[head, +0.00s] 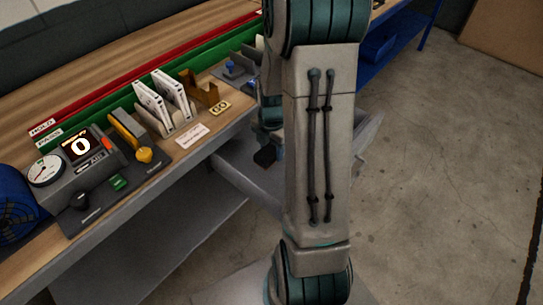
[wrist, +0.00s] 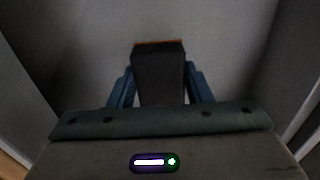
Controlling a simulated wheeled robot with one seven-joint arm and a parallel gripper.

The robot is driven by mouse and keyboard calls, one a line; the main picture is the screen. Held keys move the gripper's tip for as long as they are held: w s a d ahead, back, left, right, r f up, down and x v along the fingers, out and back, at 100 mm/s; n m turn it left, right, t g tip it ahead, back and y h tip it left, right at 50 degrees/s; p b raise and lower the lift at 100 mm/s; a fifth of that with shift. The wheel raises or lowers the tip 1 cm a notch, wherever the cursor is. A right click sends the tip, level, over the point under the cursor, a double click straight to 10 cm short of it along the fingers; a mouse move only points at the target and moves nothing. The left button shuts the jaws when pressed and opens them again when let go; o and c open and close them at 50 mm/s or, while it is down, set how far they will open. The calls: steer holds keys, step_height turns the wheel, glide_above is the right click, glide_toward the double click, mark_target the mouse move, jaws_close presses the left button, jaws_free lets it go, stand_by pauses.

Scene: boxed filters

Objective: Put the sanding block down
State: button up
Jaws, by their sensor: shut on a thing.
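The sanding block (wrist: 159,78) is a dark block with a thin orange-brown far edge. In the wrist view it sits between the two blue fingers of my gripper (wrist: 160,88), which is shut on it. A plain grey surface lies beyond the block; I cannot tell whether the block touches it. In the head view my arm hides most of the gripper, and a small dark shape (head: 265,157) beside the arm, off the bench's front edge, seems to be the block.
The wooden bench (head: 190,155) at left holds a gauge unit with a "0" display (head: 80,146), white boxed filters (head: 160,104), a brown holder (head: 205,92) and red and green strips. A blue-framed bench (head: 385,42) stands at the back. Concrete floor (head: 440,160) at right is clear.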

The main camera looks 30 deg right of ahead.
mark_target(272, 157)
steer(key=shift+f, duration=2)
steer(key=shift+f, duration=0.25)
steer(key=o, duration=1.1)
steer(key=shift+r, duration=0.1)
steer(key=shift+r, duration=0.1)
